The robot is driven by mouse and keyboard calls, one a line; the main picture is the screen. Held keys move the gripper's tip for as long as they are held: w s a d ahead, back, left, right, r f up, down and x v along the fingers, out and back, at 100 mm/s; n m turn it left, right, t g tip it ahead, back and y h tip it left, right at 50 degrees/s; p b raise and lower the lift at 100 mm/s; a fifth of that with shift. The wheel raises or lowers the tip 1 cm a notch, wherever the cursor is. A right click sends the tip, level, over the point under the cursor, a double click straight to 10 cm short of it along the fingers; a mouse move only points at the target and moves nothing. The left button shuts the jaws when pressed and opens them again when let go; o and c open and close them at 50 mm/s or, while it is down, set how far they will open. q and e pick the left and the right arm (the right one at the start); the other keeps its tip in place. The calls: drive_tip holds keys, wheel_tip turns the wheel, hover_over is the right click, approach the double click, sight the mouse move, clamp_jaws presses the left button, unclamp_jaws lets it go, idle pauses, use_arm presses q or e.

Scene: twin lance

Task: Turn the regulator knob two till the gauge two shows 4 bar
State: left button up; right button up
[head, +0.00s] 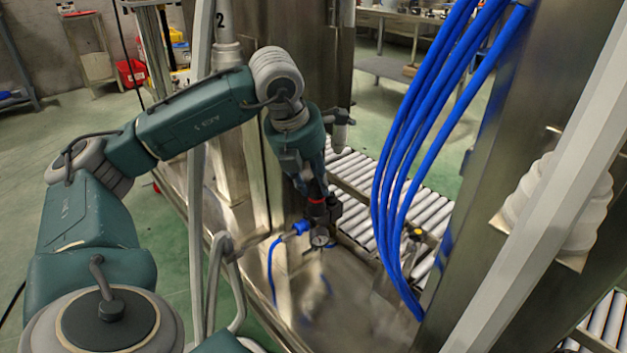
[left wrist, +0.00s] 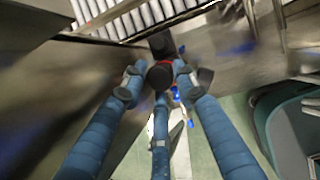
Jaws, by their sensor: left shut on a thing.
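My left gripper (head: 318,198) reaches down to the regulator at the middle of the head view. In the left wrist view its blue fingers (left wrist: 158,80) are closed around the regulator knob (left wrist: 160,74), a dark round cap with a red ring beside it. In the head view the gripper largely hides the knob. A small round gauge (head: 320,240) with a pale dial sits just below the gripper. Its needle is too small to read. My right gripper is not in view.
A blue fitting (head: 299,228) with a thin blue hose (head: 271,262) sits left of the gauge. Thick blue hoses (head: 400,190) hang to the right. A roller conveyor (head: 352,180) lies behind. A steel column marked 2 (head: 226,50) stands behind my arm.

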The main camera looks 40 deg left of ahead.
use_arm(q)
drive_tip(key=shift+w+d+r, duration=0.1)
drive_tip(key=shift+w+r, duration=0.1)
drive_tip(key=o, duration=0.8)
drive_tip(key=shift+o, duration=1.2)
drive_tip(key=shift+d, duration=0.15)
drive_tip(key=shift+r, duration=0.15)
drive_tip(key=v, duration=1.1)
drive_tip(key=shift+s+r, duration=0.2)
drive_tip(key=shift+r, duration=0.05)
